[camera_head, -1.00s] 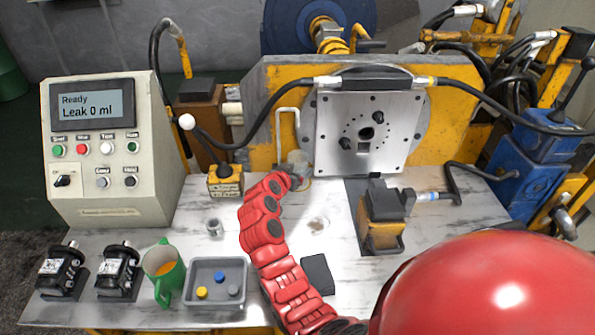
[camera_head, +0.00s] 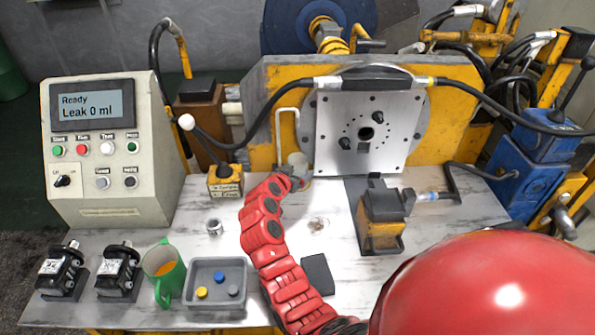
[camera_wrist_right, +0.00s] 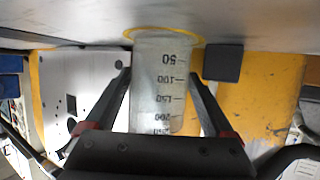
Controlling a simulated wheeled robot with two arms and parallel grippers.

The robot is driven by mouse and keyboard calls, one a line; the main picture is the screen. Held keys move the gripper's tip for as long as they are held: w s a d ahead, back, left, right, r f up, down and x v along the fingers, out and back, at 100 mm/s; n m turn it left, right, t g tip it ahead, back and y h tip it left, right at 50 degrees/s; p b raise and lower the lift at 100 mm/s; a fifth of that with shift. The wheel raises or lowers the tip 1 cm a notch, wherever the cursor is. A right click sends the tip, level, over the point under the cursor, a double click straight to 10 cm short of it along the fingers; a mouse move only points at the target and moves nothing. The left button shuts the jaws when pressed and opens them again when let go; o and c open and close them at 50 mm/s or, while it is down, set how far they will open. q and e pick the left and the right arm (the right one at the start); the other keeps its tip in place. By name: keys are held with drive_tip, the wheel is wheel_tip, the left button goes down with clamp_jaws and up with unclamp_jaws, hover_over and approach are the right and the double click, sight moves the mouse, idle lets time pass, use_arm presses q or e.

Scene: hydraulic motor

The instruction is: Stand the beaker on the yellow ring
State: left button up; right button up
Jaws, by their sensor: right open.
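The clear beaker (camera_wrist_right: 160,85) with dark graduation marks shows between the fingers of my right gripper (camera_wrist_right: 160,77) in the right wrist view, which looks upside down. The beaker's base is at the yellow ring (camera_wrist_right: 163,30) on the tabletop and appears to stand on it, upright. The fingers are open, one on each side, with a narrow gap visible beside the glass. In the head view the beaker (camera_head: 298,159) shows small behind my right gripper (camera_head: 296,176). The ring is mostly hidden there. My left gripper is not in view.
A steel plate (camera_head: 388,120) stands close behind and to the right. A white bent pipe (camera_head: 287,111) and a lever box (camera_head: 225,182) are nearby. A yellow-grey vise-like block (camera_head: 383,222), grey tray (camera_head: 216,302) and green mug (camera_head: 164,272) are on the table.

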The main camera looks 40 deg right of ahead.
drive_tip(key=v, duration=1.2)
